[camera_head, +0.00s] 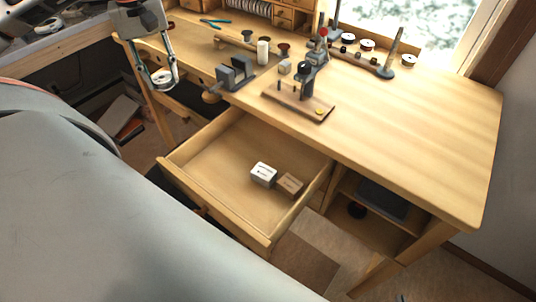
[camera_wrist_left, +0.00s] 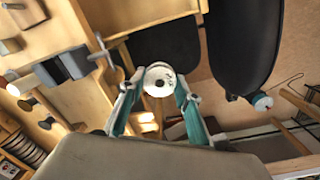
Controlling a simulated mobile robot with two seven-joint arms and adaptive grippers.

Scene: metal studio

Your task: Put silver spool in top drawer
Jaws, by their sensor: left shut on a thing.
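The silver spool (camera_head: 163,77) is held between the fingertips of my left gripper (camera_head: 161,83) at the upper left of the head view, in front of the bench's left end. In the left wrist view the spool (camera_wrist_left: 159,79) shows its pale round face with a dark centre hole, between the two fingers of my left gripper (camera_wrist_left: 157,92). The top drawer (camera_head: 225,147) is pulled open below the bench top, to the lower right of my left gripper. My right gripper is not in view.
A white box (camera_head: 263,174) and a brown box (camera_head: 290,184) lie in the drawer's right part; its left and back are clear. A vise (camera_head: 236,73), a small press (camera_head: 306,90) and other spools stand on the bench (camera_head: 420,120). The bench's right side is clear.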

